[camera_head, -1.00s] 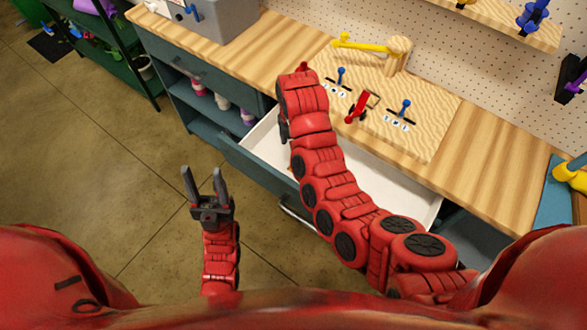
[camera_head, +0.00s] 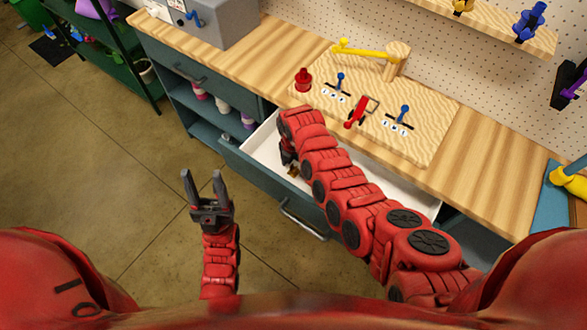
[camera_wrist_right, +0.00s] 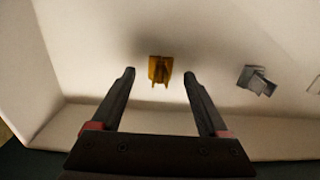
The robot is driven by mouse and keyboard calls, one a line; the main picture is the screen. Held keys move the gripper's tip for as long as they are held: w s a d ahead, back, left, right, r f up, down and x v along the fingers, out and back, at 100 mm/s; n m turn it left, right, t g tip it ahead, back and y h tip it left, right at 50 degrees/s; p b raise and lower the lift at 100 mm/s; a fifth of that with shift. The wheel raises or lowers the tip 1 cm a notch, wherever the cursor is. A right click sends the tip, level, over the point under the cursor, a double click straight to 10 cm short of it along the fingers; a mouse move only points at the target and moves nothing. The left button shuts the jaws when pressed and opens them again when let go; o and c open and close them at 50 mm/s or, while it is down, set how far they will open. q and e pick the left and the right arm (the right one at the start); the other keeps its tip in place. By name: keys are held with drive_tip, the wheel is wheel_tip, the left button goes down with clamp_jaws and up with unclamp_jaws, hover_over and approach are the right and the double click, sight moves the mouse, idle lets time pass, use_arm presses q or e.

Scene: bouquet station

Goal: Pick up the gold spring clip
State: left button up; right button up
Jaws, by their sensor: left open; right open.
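The gold spring clip (camera_wrist_right: 160,69) lies on the white floor of the open drawer in the right wrist view. It also shows as a small gold spot in the head view (camera_head: 293,171). My right gripper (camera_wrist_right: 159,75) is open and points down into the drawer (camera_head: 262,142). In the right wrist view the clip appears between and slightly beyond its two fingertips, not gripped. The remaining gap to the clip is hard to judge. My left gripper (camera_head: 204,174) is open and empty over the floor, left of the drawer.
A grey clip-like piece (camera_wrist_right: 257,80) lies in the drawer to the right of the gold clip, with another pale piece (camera_wrist_right: 315,84) at the edge. Drawer walls surround my right gripper. The wooden worktop (camera_head: 484,155) with its lever board (camera_head: 425,134) stands behind.

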drive_tip(key=shift+f, duration=0.6)
clamp_jaws()
